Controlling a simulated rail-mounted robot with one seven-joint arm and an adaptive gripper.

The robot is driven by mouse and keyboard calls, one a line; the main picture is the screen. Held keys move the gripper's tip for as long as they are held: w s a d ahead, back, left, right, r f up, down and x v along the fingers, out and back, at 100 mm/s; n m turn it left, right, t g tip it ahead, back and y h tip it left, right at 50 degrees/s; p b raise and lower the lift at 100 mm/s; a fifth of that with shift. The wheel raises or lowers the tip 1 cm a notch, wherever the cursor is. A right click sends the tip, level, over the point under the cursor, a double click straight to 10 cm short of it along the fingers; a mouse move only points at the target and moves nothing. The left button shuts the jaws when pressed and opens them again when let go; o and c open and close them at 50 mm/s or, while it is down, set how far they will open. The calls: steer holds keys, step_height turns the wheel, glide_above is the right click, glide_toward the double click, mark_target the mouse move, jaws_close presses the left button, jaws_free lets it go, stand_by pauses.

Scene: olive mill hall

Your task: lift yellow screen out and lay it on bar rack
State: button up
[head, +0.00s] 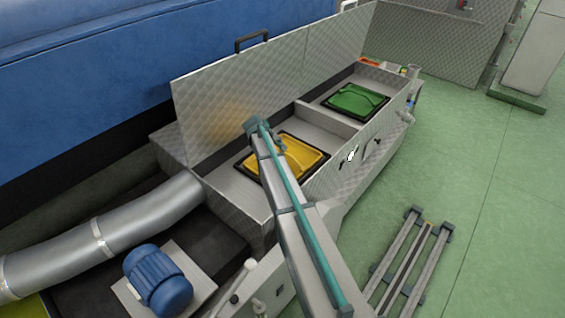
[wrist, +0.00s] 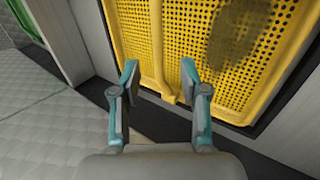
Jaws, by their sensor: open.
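The yellow screen (head: 305,155) lies in its dark-framed opening in the near compartment of the steel machine, partly hidden by my arm in the head view. In the wrist view the perforated yellow screen (wrist: 210,55) fills the upper part, with a dark patch at upper right. My gripper (wrist: 160,78) is open, its two teal-and-grey fingers apart on either side of the screen's middle rib and small end tab. Nothing is held; I cannot tell whether the fingers touch the screen. The bar rack (head: 409,268), with its parallel metal bars, is at lower right in the head view.
A green screen (head: 355,99) lies in the far compartment, beyond a steel divider. The raised patterned lid (head: 230,95) stands behind the compartments. A blue motor (head: 158,278) and a silver duct (head: 135,235) are at lower left. Green floor is clear around the rack.

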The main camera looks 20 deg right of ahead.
steer(key=x, duration=0.7)
steer(key=shift+d+f, duration=0.15)
steer(key=shift+d, duration=0.1)
jaws_close()
